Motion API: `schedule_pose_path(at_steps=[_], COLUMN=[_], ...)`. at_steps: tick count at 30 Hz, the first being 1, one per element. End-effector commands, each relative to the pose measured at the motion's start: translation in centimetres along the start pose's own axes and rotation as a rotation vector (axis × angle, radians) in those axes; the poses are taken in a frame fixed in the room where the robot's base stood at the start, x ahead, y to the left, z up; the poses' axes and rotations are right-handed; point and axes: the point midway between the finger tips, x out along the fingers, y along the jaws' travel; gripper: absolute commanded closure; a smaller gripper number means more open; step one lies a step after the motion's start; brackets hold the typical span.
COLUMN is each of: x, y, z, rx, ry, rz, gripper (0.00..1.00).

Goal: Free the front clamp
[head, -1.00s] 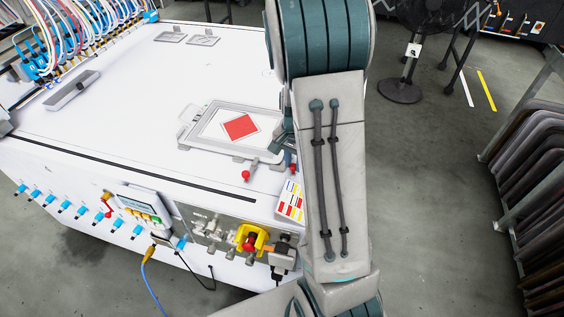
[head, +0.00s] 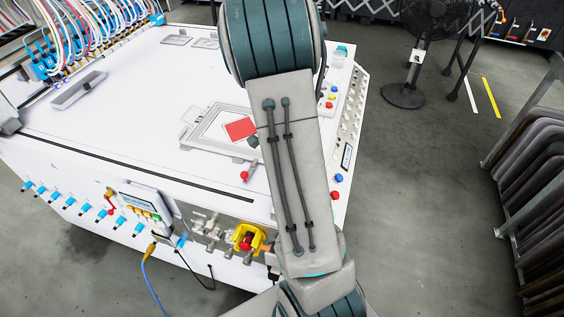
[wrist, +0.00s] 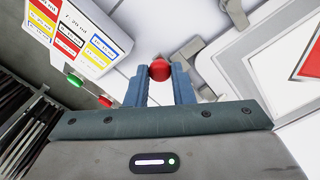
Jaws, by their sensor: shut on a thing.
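In the wrist view my gripper (wrist: 158,75) is shut on a red ball knob (wrist: 160,70), which sits between its two blue-grey fingertips. Grey clamp parts (wrist: 183,62) lie just beyond it, beside the grey frame. In the head view the frame (head: 190,138) lies on the white table around a sheet with a red diamond (head: 239,130). A clamp with a red knob (head: 244,176) stands at the frame's front edge. My arm hides the gripper's fingers and the frame's right side there. I cannot tell which clamp the held knob belongs to.
A card with coloured bars (wrist: 75,30) and a green button (wrist: 75,81) are close to my gripper. A control strip with buttons (head: 338,177) runs along the table's right side. A yellow-ringed red stop button (head: 248,239) is on the front.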

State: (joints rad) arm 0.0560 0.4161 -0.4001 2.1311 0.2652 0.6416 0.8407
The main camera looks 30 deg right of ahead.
Motion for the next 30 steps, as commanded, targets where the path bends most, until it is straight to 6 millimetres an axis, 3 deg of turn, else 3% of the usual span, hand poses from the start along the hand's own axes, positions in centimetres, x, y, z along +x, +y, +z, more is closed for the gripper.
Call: schedule_pose_path(at_steps=[5,6,8,9,20,23,30], x=[-0.2,-0.2,-0.1,-0.1,-0.7,-2.1,-7.5], y=[-0.2,-0.2,-0.2,-0.2,-0.2,-0.2,-0.3], z=[0.0,0.0,0.1,0.1,0.1,0.1,0.1], rx=[0.001,0.0,0.0,-0.001,-0.003,-0.004,-0.004], ry=[0.001,0.001,0.001,0.001,0.001,0.001,0.002], rz=[-0.006,-0.006,-0.006,-0.005,-0.004,-0.007,-0.01], gripper=[1.0,0.76,0.59,0.57,0.57,0.57,0.57])
